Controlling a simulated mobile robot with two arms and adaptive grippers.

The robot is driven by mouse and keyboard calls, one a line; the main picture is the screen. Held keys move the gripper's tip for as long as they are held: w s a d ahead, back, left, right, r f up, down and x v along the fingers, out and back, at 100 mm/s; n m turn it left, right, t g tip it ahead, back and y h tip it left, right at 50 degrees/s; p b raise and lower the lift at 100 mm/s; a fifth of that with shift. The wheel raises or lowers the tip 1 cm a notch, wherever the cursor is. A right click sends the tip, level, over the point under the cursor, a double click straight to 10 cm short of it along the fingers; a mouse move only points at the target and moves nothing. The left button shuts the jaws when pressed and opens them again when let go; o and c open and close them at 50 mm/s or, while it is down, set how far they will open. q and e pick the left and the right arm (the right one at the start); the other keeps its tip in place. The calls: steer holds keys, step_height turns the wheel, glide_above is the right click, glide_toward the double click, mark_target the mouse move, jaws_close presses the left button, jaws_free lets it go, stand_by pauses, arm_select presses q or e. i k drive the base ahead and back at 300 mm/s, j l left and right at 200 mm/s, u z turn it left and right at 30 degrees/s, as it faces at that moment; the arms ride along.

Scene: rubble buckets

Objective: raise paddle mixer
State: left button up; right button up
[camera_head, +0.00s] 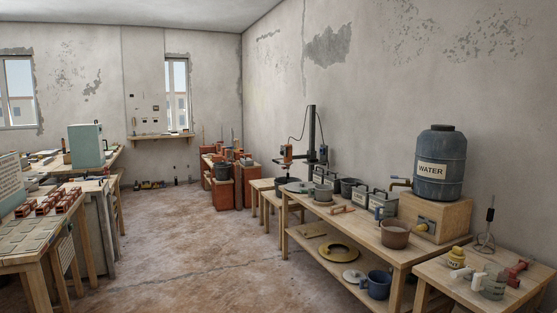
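What looks like the paddle mixer is an orange and dark motor head (288,153) on a black upright column (311,135). It stands at the far end of the bench row along the right wall, and a thin cable arches above it. Its lower end is small and partly hidden among the pots, so I cannot tell whether a paddle sits inside a bucket. Neither of my grippers is in view.
A wooden bench (345,222) holds pots, tins and a blue WATER barrel (440,165) on a wooden box. A small table (465,287) is at the front right. Worktables with red bricks (48,202) stand at left. The floor (190,240) between is clear.

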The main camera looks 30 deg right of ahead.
mark_target(288, 158)
steer(key=i+l+z, duration=0.35)
steer(key=i, duration=0.5)
steer(key=i+z, duration=0.3)
steer(key=i, duration=4.65)
